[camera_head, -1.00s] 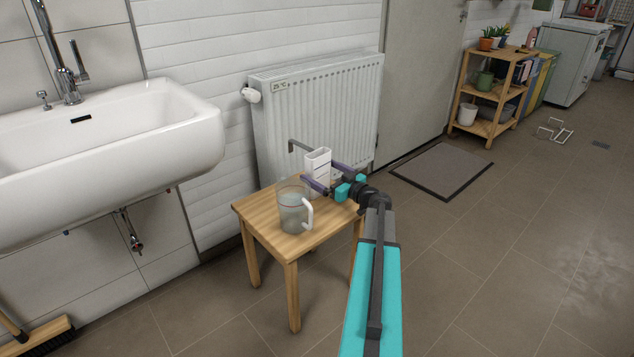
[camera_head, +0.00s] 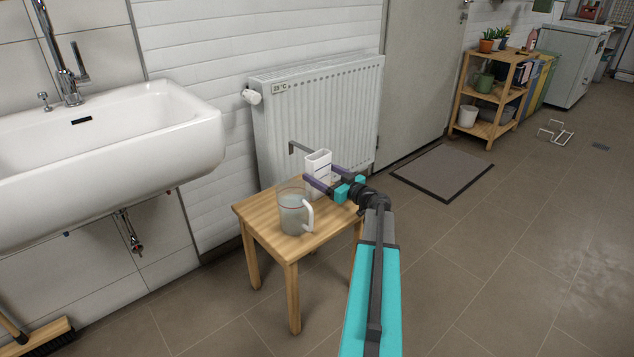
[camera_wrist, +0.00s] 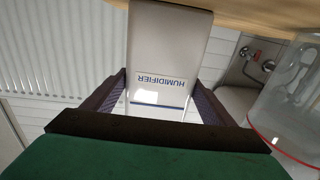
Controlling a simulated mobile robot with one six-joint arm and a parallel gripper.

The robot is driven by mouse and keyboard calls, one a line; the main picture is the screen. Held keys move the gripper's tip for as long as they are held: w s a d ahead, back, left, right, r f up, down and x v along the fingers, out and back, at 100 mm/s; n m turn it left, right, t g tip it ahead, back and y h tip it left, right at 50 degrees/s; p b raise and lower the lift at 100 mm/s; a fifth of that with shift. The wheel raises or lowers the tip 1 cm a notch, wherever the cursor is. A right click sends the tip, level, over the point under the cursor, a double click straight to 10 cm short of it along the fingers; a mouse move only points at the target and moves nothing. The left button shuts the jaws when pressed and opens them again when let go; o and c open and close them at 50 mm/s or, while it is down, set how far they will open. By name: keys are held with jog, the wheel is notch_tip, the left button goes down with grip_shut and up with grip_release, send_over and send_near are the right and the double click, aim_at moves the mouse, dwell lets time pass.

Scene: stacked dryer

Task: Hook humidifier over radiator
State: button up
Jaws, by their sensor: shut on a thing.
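The white humidifier (camera_head: 319,165) has a grey metal hook (camera_head: 299,147) sticking out at its upper left. It stands upright at the back of the small wooden stool (camera_head: 262,213); I cannot tell whether it touches the top. My gripper (camera_head: 317,183) is shut on the humidifier, one finger on each side. In the wrist view the humidifier (camera_wrist: 168,50) shows its printed label upside down between the fingers. The white ribbed radiator (camera_head: 320,105) is on the wall behind the stool. The hook is below the radiator's top edge, in front of its panel.
A clear jug (camera_head: 293,212) with a white handle stands on the stool, close to my gripper. A white sink (camera_head: 110,150) is at the left. A thermostat knob (camera_head: 252,96) sits at the radiator's upper left.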

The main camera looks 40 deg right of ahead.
jog(key=shift+r, duration=0.15)
notch_tip(320, 180, up, 10)
jog(key=p, duration=0.2)
jog(key=shift+p, duration=0.35)
jog(key=shift+s, duration=0.1)
dwell(0.8)
